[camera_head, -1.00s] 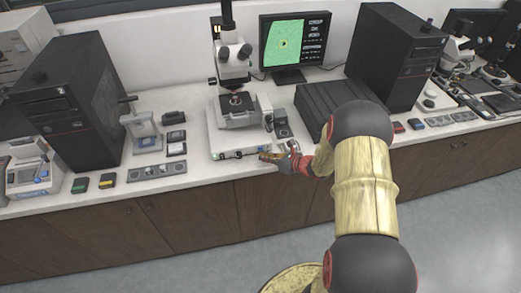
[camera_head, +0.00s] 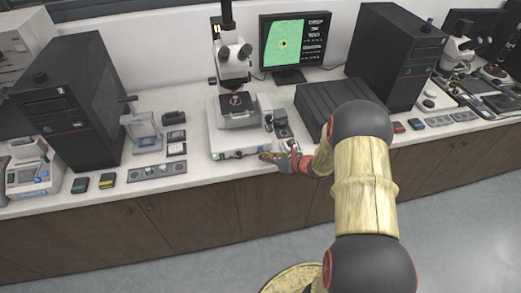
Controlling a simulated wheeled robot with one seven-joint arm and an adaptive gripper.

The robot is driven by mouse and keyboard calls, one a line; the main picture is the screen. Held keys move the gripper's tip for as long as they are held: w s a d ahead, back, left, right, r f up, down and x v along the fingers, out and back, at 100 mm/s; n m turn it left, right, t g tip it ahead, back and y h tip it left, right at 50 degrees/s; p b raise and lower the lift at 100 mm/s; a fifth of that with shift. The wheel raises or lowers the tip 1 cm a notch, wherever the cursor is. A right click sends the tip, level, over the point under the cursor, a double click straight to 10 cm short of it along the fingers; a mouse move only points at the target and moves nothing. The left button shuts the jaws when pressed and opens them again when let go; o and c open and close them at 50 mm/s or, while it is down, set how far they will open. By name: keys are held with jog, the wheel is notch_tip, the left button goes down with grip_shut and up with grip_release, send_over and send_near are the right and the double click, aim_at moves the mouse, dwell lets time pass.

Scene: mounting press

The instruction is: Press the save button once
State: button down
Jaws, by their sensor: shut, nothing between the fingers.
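A microscope (camera_head: 235,75) stands on a white base (camera_head: 214,140) at the middle of the bench. A row of small controls (camera_head: 230,155), one of them greenish, runs along the base's front edge. Which of them is the save button is too small to tell. My gripper (camera_head: 262,156) is shut and empty, at the right end of this control row, pointing left. I cannot tell whether its tip touches a control. The monitor (camera_head: 283,42) behind shows a green picture with a dark-ringed spot and a column of text.
A black flat box (camera_head: 335,103) and a black tower (camera_head: 392,50) stand right of the microscope. Another black tower (camera_head: 70,100) stands at the left. Small boxes and a slide strip (camera_head: 157,171) lie left of the base. The floor in front is clear.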

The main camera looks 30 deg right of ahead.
jog(key=shift+w+d, duration=0.1)
jog(key=shift+w, duration=0.25)
jog(key=shift+w+d, duration=0.1)
jog(key=shift+w, duration=0.25)
dwell(0.7)
jog(key=shift+s+a, duration=0.25)
jog(key=shift+s, duration=0.5)
jog(key=shift+s+a, duration=0.25)
jog(key=shift+s, duration=0.55)
jog(key=shift+s+a, duration=0.2)
jog(key=shift+s, duration=0.6)
jog(key=shift+s+a, duration=0.25)
jog(key=shift+s, duration=0.55)
